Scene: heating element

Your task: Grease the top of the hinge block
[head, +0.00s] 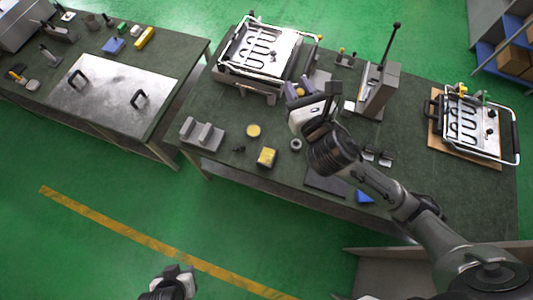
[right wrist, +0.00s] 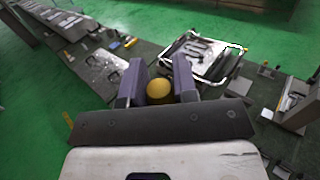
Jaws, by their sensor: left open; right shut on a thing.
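My right gripper (head: 298,91) is over the middle of the main table, near the front of the clamp frame. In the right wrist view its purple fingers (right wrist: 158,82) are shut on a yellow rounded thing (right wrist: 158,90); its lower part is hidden. A grey block with two raised parts (head: 202,135), perhaps the hinge block, sits at the table's left front corner, apart from the gripper. I cannot confirm which part is the hinge block, and grease on it cannot be made out. My left gripper (head: 176,272) is open and empty at the bottom, over the floor, away from the tables.
A framed heating plate (head: 268,50) stands at the back left of the table, another (head: 468,122) at the right. A grey upright press (head: 378,88) stands between them. A yellow disc (head: 253,131), yellow block (head: 266,157) and grey ring (head: 296,144) lie near the front edge.

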